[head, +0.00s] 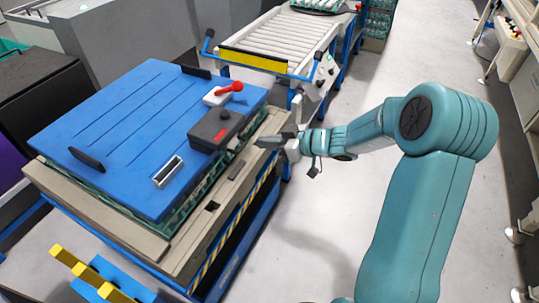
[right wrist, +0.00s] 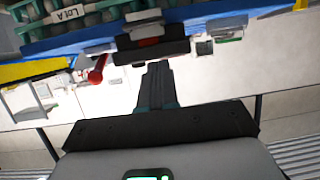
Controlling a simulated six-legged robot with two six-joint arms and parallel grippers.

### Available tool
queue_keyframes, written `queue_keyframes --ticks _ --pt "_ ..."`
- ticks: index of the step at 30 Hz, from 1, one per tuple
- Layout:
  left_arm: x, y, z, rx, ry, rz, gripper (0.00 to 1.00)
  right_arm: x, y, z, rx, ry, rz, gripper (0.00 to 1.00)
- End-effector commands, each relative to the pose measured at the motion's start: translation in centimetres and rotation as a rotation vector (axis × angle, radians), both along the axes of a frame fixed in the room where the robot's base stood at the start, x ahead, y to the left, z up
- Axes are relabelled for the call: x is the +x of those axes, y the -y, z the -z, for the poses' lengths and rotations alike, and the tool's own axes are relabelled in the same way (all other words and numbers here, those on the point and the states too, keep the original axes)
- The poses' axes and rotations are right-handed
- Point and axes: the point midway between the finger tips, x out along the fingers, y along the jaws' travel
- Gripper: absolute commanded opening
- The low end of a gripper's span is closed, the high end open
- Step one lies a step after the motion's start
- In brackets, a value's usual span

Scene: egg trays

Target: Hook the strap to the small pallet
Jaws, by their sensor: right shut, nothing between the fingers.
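A blue slab (head: 130,125), which looks like the small pallet, lies flat on top of a stack of egg trays (head: 185,215). On it are a dark box with a red button (head: 214,130), a red lever on a white base (head: 228,90) and a silver frame-like fitting (head: 168,171). My right gripper (head: 268,142) is shut and empty, just right of the slab's right edge, near the dark box. In the right wrist view the shut fingers (right wrist: 157,72) point at the dark box (right wrist: 152,50), below the blue edge (right wrist: 60,47). I cannot make out a strap. My left gripper is out of view.
The stack rests on a beige base (head: 100,212) above a striped blue frame. A roller conveyor (head: 275,38) with a yellow bar stands behind. Grey machines are at the back left, a yellow and blue object (head: 95,275) at front left.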

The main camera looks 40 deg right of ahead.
Motion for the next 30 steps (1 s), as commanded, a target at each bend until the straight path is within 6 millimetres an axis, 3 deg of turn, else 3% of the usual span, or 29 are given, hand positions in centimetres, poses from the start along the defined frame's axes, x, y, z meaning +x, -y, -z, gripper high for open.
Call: queue_keyframes --ticks 3,8,21,30 --pt "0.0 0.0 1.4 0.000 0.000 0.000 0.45 -0.5 1.6 1.2 -0.010 0.002 0.032 0.00" --pt "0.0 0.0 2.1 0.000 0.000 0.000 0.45 -0.3 2.0 1.9 -0.011 -0.002 0.043 0.00" --pt "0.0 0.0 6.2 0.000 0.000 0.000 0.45 5.2 -0.8 4.4 -0.011 -0.001 0.038 0.00" --pt "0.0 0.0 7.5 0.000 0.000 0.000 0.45 7.7 -1.9 5.1 -0.010 -0.002 0.041 0.00"
